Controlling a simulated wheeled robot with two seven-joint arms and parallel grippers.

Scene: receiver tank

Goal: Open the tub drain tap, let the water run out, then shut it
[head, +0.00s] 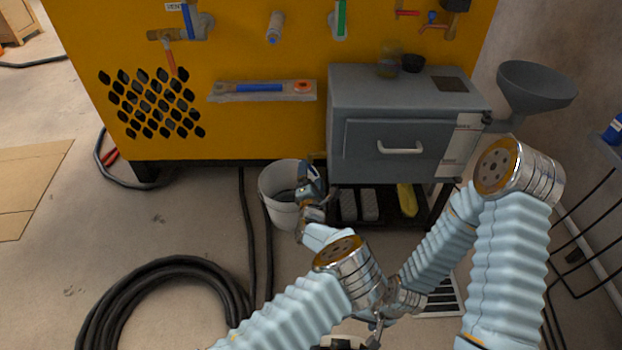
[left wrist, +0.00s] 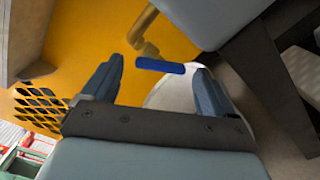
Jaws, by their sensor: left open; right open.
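The tap shows in the left wrist view as a blue handle (left wrist: 160,66) below a brass pipe (left wrist: 146,28) in front of the yellow panel. My left gripper (left wrist: 155,72) is open, its fingers to either side of the handle; I cannot tell whether they touch it. In the head view my left gripper (head: 312,182) is over the right rim of a white bucket (head: 278,205) and hides the tap there. The bucket also shows in the left wrist view (left wrist: 172,95), behind the handle. My right gripper (head: 376,330) is open, low at the bottom of the head view.
A grey cabinet (head: 385,100) with a drawer juts out right of the bucket. The yellow tank panel (head: 240,60) carries other valves and a shelf (head: 222,95). A black hose (head: 150,268) lies coiled on the floor at left. A grey funnel (head: 535,85) stands right.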

